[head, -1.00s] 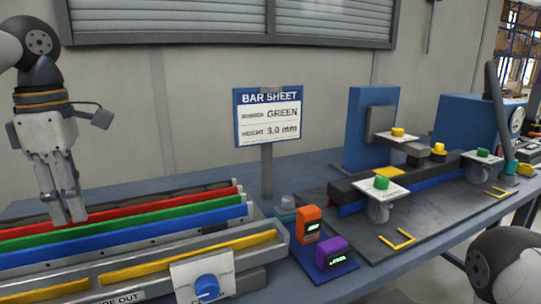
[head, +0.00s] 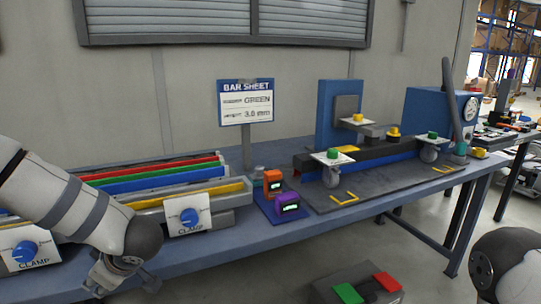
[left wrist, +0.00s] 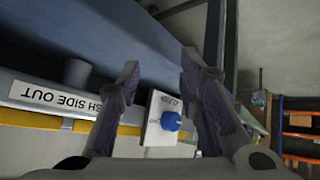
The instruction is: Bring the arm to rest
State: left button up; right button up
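My left arm (head: 70,200) reaches in from the left in the head view, bent low across the front of the bar rack. My left gripper (head: 112,278) hangs at the bottom edge, in front of the table's front edge, and its fingers are mostly hidden there. In the left wrist view the two fingers (left wrist: 158,65) stand apart with nothing between their tips; a clamp plate with a blue knob (left wrist: 170,121) shows beyond them. Of my right arm only a rounded link (head: 505,265) shows at the lower right; its gripper is out of view.
The bar rack (head: 240,192) holds red, green, blue and yellow bars. Clamp knobs (head: 189,217) face the front. Orange and purple gauges (head: 287,204), a sign (head: 246,103) and a fixture (head: 345,190) stand further right. A pedal box (head: 355,285) is on the floor.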

pick_arm(q)
jog(key=s+d+f+m+t+h, duration=0.1)
jog(key=s+d+f+m+h, duration=0.1)
jog(key=s+d+f+m, duration=0.5)
jog(key=s+d+f+m+t+h, duration=0.1)
jog(key=s+d+f+m+h, duration=0.15)
jog(key=s+f, duration=0.45)
jog(key=s+d+f+m+g+h, duration=0.1)
jog(key=s+f+m+g, duration=0.1)
jog(key=s, duration=0.5)
jog(key=s+d+f+m+g+h, duration=0.1)
jog(key=s+d+f+m+g, duration=0.1)
jog(key=s, duration=0.6)
jog(key=s+d+f+m+g+h, duration=0.2)
jog(key=s+m+g, duration=0.1)
jog(key=s, duration=0.4)
jog(key=shift+s+d+f, duration=0.25)
jog(key=shift+f, duration=0.1)
jog(key=shift+w, duration=0.1)
